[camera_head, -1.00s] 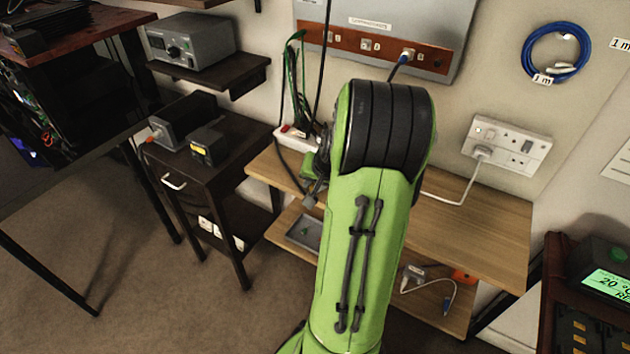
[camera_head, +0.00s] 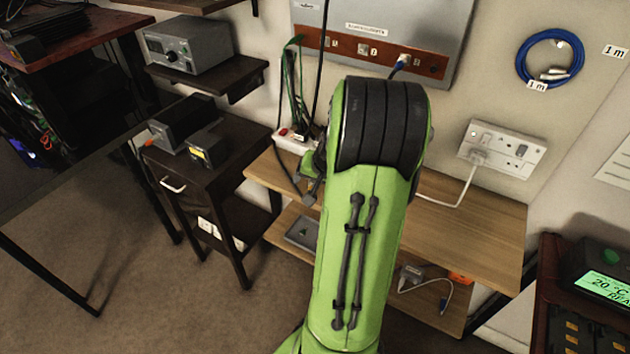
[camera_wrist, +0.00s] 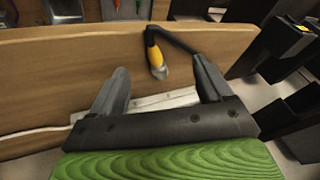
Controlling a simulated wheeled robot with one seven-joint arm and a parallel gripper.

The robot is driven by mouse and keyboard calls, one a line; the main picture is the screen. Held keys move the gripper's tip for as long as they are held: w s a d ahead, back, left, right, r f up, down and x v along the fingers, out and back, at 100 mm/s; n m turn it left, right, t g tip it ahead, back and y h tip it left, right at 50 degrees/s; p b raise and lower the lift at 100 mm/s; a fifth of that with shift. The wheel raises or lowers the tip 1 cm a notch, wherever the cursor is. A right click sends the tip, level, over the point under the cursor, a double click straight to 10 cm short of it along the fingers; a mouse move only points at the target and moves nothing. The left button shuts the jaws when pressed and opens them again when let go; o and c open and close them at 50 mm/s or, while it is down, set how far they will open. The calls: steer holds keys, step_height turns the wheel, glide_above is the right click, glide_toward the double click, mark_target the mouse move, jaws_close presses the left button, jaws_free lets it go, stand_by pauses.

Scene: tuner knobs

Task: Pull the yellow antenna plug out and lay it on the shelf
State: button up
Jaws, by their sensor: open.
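In the wrist view, the yellow antenna plug (camera_wrist: 156,60) has a bare metal end and a black cable bending away from it. It lies on or just above the wooden shelf (camera_wrist: 60,75); I cannot tell if it touches. My gripper (camera_wrist: 160,80) is open and empty. Its two fingers are spread left and right, with the plug beyond the gap between them. In the head view, my arm hides the plug and most of the gripper. The wooden shelf (camera_head: 470,225) shows there to the right of my arm.
A white power strip (camera_head: 295,140) with cables stands at the shelf's back left. A white wall socket (camera_head: 503,148) is at right. The shelf's right part is mostly clear.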

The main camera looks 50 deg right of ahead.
steer(key=shift+r, duration=0.1)
steer(key=p+v, duration=0.5)
steer(key=v, duration=1)
steer(key=shift+s+r, duration=0.2)
steer(key=shift+s, duration=0.05)
steer(key=shift+a, duration=0.1)
